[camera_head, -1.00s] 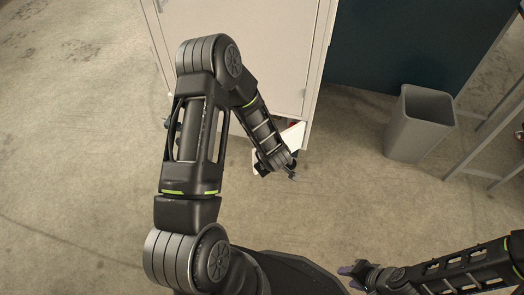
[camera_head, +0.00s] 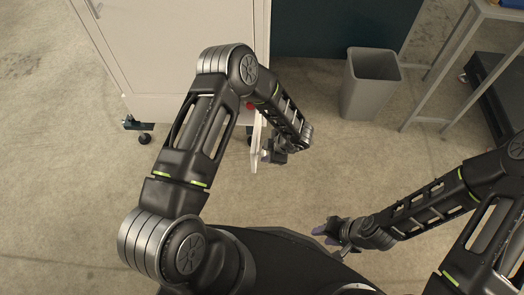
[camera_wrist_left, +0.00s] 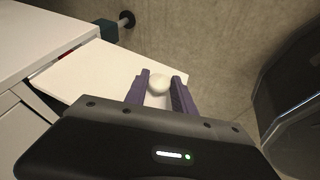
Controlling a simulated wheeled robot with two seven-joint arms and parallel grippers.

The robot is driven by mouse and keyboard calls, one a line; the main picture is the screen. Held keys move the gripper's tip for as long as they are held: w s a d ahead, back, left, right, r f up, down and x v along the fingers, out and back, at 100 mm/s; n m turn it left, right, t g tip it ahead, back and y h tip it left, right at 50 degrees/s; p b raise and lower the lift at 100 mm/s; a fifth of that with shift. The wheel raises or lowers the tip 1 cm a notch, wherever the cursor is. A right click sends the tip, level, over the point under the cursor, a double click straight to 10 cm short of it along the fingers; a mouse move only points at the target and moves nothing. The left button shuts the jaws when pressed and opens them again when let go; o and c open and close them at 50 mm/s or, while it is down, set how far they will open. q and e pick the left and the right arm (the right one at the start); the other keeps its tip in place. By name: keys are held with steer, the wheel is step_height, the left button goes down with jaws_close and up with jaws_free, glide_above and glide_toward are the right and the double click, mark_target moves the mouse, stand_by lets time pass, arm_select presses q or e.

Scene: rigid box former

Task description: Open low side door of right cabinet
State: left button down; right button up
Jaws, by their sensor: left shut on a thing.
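The cabinet (camera_head: 175,50) is pale grey and stands at the top left of the head view. Its low side door (camera_head: 255,152) is a white panel standing out from the cabinet's lower right side, seen nearly edge-on; in the left wrist view its flat face (camera_wrist_left: 105,72) shows. A round white knob (camera_wrist_left: 160,84) on the door sits between the purple fingers of my left gripper (camera_wrist_left: 160,78), which is shut on it. The left gripper also shows beside the door in the head view (camera_head: 275,153). My right gripper (camera_head: 328,233) is low in the head view, away from the cabinet; its opening is unclear.
A grey bin (camera_head: 370,85) stands right of the cabinet, before a dark blue panel (camera_head: 345,25). A metal-legged table (camera_head: 440,70) is at the far right. Something red (camera_head: 250,106) shows at the door opening. The floor (camera_head: 70,190) between is clear.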

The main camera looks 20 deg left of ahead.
stand_by(0.3)
arm_select(q)
steer(key=c, duration=1)
jaws_free()
steer(key=shift+c, duration=0.2)
steer(key=w+p+v, duration=0.1)
steer(key=p+v, duration=0.1)
steer(key=v, duration=0.5)
steer(key=shift+s+d+r, duration=0.2)
steer(key=shift+s+r, duration=0.15)
steer(key=shift+s, duration=0.2)
